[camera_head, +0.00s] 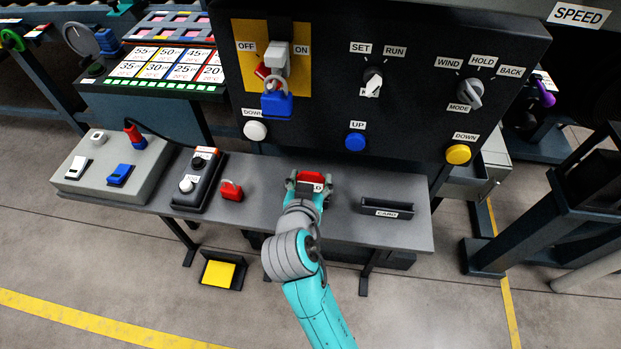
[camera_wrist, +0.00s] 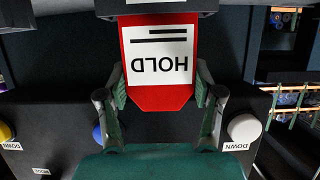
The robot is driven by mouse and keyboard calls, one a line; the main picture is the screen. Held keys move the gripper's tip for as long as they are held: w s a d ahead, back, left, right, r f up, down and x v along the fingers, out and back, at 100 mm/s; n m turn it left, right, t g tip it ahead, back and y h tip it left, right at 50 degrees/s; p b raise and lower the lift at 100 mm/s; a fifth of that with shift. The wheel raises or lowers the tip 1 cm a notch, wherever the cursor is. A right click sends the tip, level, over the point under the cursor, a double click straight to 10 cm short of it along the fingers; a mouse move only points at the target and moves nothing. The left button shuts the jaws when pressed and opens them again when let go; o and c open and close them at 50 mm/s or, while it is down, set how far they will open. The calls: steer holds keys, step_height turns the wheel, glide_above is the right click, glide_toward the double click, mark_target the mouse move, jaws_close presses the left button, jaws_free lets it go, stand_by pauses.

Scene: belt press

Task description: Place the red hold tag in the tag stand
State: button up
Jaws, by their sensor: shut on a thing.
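The red hold tag (camera_head: 311,177) is at my gripper (camera_head: 309,187), over the back middle of the grey bench. In the wrist view the tag (camera_wrist: 160,97) shows its white HOLD label upside down. My gripper's fingers (camera_wrist: 160,98) are shut on its two side edges. A dark bar (camera_wrist: 157,17) crosses the tag's wide end at the top of the wrist view. It may be the tag stand, but my gripper hides that spot in the head view. I cannot tell whether the tag is seated in it.
A black CARD holder (camera_head: 387,208) is on the bench (camera_head: 345,235) to the right. A red padlock (camera_head: 231,191) and a black switch box (camera_head: 197,180) are to the left. The control panel (camera_head: 320,110), with a blue padlock (camera_head: 277,103), rises close behind my gripper.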

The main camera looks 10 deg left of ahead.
steer(key=o, duration=1)
steer(key=shift+r, duration=0.1)
steer(key=v, duration=1.2)
steer(key=s+d+f+n+y, duration=0.1)
steer(key=s+d+f+n, duration=0.1)
steer(key=s+d+f, duration=0.45)
steer(key=s+d+f+n+y, duration=0.1)
steer(key=s+d+f+n, duration=0.15)
steer(key=d+f, duration=0.55)
steer(key=s+d+r+m, duration=0.1)
steer(key=s+d, duration=0.2)
steer(key=s, duration=0.3)
steer(key=s+d+r+m+h, duration=0.1)
steer(key=s+d+r, duration=0.1)
steer(key=s, duration=0.5)
steer(key=s+d+r+m+t, duration=0.1)
steer(key=s+d+r+m, duration=0.1)
steer(key=s+d, duration=0.2)
steer(key=shift+s+d+h, duration=0.15)
steer(key=shift+s, duration=0.55)
steer(key=shift+s+d+h, duration=0.1)
steer(key=shift+s+h, duration=0.05)
steer(key=shift+s, duration=0.55)
